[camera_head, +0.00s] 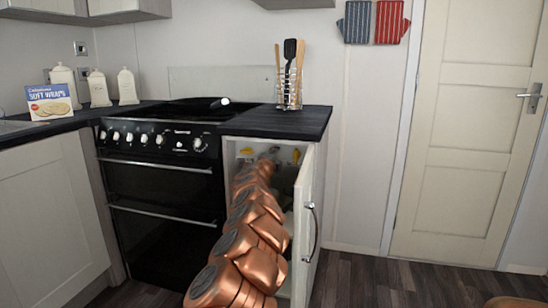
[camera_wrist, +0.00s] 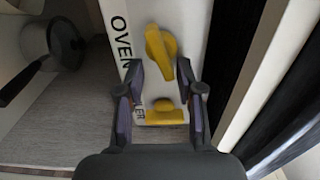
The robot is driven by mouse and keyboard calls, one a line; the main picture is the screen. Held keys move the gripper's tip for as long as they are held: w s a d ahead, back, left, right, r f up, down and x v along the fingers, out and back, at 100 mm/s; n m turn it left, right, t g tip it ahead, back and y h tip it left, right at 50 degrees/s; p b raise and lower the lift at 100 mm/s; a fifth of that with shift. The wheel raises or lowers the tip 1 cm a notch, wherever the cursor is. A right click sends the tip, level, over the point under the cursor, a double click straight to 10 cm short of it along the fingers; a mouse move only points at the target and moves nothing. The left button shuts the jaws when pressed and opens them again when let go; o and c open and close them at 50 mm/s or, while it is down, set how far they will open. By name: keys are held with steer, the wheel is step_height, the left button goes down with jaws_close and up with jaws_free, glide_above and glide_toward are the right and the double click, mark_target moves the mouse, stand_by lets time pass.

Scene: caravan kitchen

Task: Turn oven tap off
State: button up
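In the wrist view a yellow tap handle (camera_wrist: 160,54) sits on a white panel beside the word "OVEN". It is tilted, its long axis running roughly up and down the picture. A second yellow handle (camera_wrist: 165,113) lies lower on the panel, beside a partly hidden label ending in "ER". My gripper (camera_wrist: 160,73) is open and empty. Its fingertips are on either side of the lower end of the oven tap, with visible gaps; contact cannot be seen. In the head view my arm reaches into the open cupboard, and yellow parts (camera_head: 247,151) show at its top.
The cupboard door (camera_head: 307,215) stands open to the right of my arm. The black oven (camera_head: 160,190) is on the left. A saucepan (camera_wrist: 50,45) is at the left in the wrist view. Floor (camera_head: 390,283) is clear in front of the door at right.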

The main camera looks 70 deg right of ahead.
steer(key=s+a, duration=0.1)
steer(key=a, duration=1)
steer(key=shift+a, duration=0.3)
stand_by(0.4)
